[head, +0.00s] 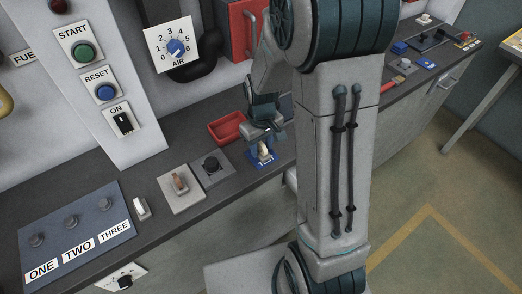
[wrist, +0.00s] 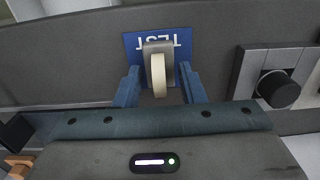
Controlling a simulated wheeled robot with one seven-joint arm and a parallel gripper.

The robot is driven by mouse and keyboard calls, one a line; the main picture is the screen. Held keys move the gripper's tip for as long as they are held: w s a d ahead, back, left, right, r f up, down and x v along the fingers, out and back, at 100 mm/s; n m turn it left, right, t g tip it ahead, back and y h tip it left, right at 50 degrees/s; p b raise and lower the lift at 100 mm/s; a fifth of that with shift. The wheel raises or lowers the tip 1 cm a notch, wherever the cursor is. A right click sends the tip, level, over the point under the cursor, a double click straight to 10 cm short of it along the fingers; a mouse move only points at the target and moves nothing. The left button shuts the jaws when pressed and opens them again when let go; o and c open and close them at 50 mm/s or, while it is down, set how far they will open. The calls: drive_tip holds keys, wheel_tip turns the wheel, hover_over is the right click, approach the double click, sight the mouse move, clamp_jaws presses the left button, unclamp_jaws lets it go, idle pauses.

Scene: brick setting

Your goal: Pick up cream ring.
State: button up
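The cream ring (wrist: 159,75) stands on edge against a small grey block on the blue TEST plate (wrist: 184,42) in the wrist view. In the head view the ring (head: 264,149) sits on the same blue plate (head: 262,160) on the dark bench top. My gripper (wrist: 163,88) is open, with one blue finger to each side of the ring and gaps between. In the head view my gripper (head: 266,136) is just above and behind the ring. I cannot tell whether the fingers reach down around the ring.
A grey plate with a black knob (head: 210,164) is left of the TEST plate, and a plate with a brown switch (head: 180,185) is farther left. A red tray (head: 226,128) lies behind. The blue ONE TWO THREE panel (head: 75,231) is at the far left.

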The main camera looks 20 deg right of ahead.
clamp_jaws()
drive_tip(key=shift+r, duration=0.15)
